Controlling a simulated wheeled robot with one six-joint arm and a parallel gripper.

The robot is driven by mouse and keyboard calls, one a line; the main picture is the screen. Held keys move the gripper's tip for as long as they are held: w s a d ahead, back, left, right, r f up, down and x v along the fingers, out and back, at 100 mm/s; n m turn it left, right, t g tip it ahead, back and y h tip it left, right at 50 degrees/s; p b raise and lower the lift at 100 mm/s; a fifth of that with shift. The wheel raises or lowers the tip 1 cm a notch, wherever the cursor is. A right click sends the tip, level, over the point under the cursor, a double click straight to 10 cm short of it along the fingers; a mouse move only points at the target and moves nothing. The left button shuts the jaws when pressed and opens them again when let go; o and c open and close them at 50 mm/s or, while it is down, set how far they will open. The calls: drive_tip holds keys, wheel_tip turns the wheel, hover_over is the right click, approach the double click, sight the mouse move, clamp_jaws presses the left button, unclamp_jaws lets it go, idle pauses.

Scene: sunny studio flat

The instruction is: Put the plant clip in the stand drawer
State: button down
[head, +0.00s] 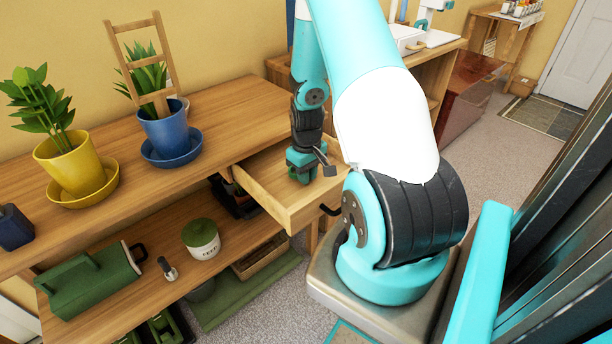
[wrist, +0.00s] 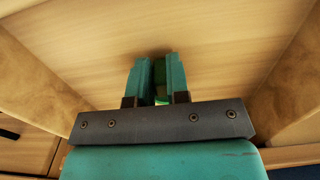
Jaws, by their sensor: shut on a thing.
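The stand drawer (head: 270,200) is pulled out from the wooden plant stand (head: 215,128), and its pale wooden inside is open from above. My gripper (head: 301,180) reaches down into the drawer. In the wrist view my gripper (wrist: 160,78) points at the drawer's floor (wrist: 230,50), with the drawer's side walls to left and right. Its fingers are shut on a small green thing, the plant clip (wrist: 161,88), which is mostly hidden between them. I cannot tell whether the clip touches the drawer floor.
A yellow potted plant (head: 70,160) and a blue potted plant (head: 165,132) with a small wooden ladder stand on the top. A green watering can or case (head: 92,285) and a lidded pot (head: 201,240) sit on the lower shelf. A dark handle is on the drawer's front.

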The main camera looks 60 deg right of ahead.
drive_tip(key=shift+f, duration=0.1)
drive_tip(key=shift+f, duration=0.15)
drive_tip(key=c, duration=1.1)
unclamp_jaws()
